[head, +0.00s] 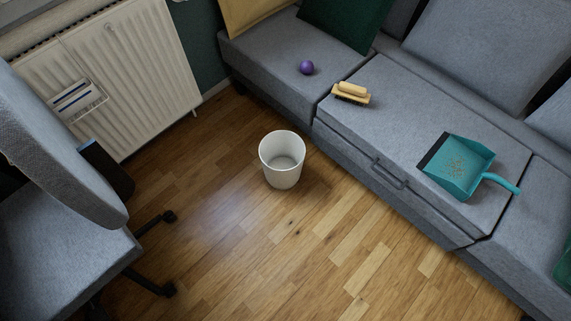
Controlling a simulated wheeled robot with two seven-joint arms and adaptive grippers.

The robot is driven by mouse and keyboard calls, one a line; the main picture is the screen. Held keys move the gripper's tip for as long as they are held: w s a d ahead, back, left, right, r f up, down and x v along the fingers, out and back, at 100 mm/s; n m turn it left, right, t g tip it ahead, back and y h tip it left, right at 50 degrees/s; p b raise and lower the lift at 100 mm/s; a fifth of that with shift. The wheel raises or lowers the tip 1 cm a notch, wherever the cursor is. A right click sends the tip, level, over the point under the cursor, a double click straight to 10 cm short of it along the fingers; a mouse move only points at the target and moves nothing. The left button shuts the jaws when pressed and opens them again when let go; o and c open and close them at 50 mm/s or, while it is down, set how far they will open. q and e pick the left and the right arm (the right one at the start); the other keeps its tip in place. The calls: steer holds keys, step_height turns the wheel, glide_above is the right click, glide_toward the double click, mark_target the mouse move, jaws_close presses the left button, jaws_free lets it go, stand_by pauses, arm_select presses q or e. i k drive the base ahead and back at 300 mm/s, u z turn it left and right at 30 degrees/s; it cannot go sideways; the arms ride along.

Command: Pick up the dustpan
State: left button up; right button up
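A teal dustpan (460,167) lies on the seat of the grey sofa (395,125) at the right of the head view. Its dark front lip points left and up, and its handle (502,183) points right, toward the seat's far section.
A wooden brush (351,93) and a purple ball (307,68) lie on the sofa. A white bin (282,159) stands on the wooden floor. A grey office chair (60,215) is at left, a radiator (118,70) behind it. Floor around the bin is clear.

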mark_target(458, 163)
steer(key=u, duration=2.65)
steer(key=k, duration=2.2)
steer(key=z, duration=1.9)
